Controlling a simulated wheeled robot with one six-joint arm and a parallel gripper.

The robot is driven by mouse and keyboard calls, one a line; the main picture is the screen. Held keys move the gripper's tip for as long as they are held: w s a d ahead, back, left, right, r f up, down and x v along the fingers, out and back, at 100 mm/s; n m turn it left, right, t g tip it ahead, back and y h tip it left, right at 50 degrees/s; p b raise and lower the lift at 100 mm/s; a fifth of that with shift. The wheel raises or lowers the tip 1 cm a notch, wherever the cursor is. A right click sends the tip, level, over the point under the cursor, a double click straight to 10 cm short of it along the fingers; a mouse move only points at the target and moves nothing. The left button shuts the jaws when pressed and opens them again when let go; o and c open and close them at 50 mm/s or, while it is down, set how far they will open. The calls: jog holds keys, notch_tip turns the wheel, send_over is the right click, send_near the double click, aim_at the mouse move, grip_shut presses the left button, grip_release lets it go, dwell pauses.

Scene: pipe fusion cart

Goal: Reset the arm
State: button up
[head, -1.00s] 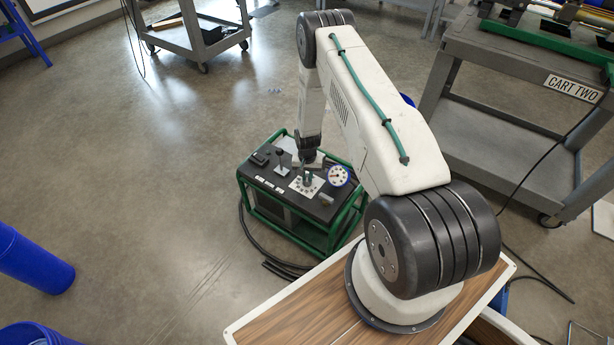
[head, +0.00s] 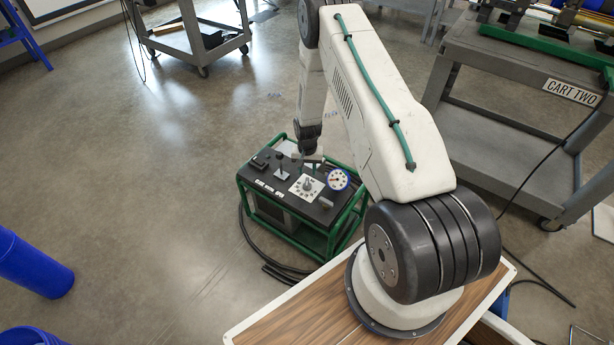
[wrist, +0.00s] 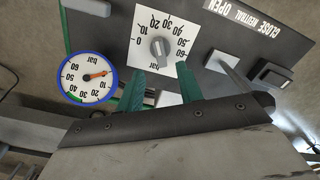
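My gripper (head: 309,157) is above the green-framed control unit (head: 300,200), raised off its top panel. In the wrist view my gripper's (wrist: 159,68) two green fingers stand apart with nothing between them. The grey knob (wrist: 158,47) on its white numbered plate lies beyond the fingertips, clear of them; in the head view the knob (head: 307,184) shows below my gripper. A blue-rimmed gauge (wrist: 88,77) with a red needle is beside the plate; it also shows in the head view (head: 340,180). My arm is bent and reaches forward and down.
A lever (head: 281,172) stands on the panel left of the knob. A grey cart marked CART TWO (head: 470,60) is at the right. Another cart (head: 200,40) is at the back left. Blue bins (head: 32,262) are at the left. Black hoses lie beside the unit. Open floor lies left of it.

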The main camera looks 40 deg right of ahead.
jog(key=shift+r, duration=0.7)
jog(key=s+a+r+n+g, duration=0.1)
jog(key=s+a+r+g, duration=0.1)
jog(key=s, duration=0.4)
jog(key=s+a+r+n+g, duration=0.1)
jog(key=s+a+r, duration=0.25)
jog(key=r, duration=0.75)
jog(key=s+a+r+n, duration=0.2)
jog(key=s+a+r, duration=0.15)
jog(key=r, duration=0.75)
jog(key=s+a+r+n+g, duration=0.15)
jog(key=s+r, duration=0.25)
jog(key=r, duration=0.8)
jog(key=s+a+r+n+t, duration=0.1)
jog(key=s+a+r+t, duration=0.2)
jog(key=s+r, duration=0.6)
jog(key=s+a+r+n+t, duration=0.1)
jog(key=s+a+r+t, duration=0.2)
jog(key=s+r, duration=0.6)
jog(key=a, duration=0.2)
jog(key=shift+a+r, duration=0.3)
jog(key=shift+a, duration=0.1)
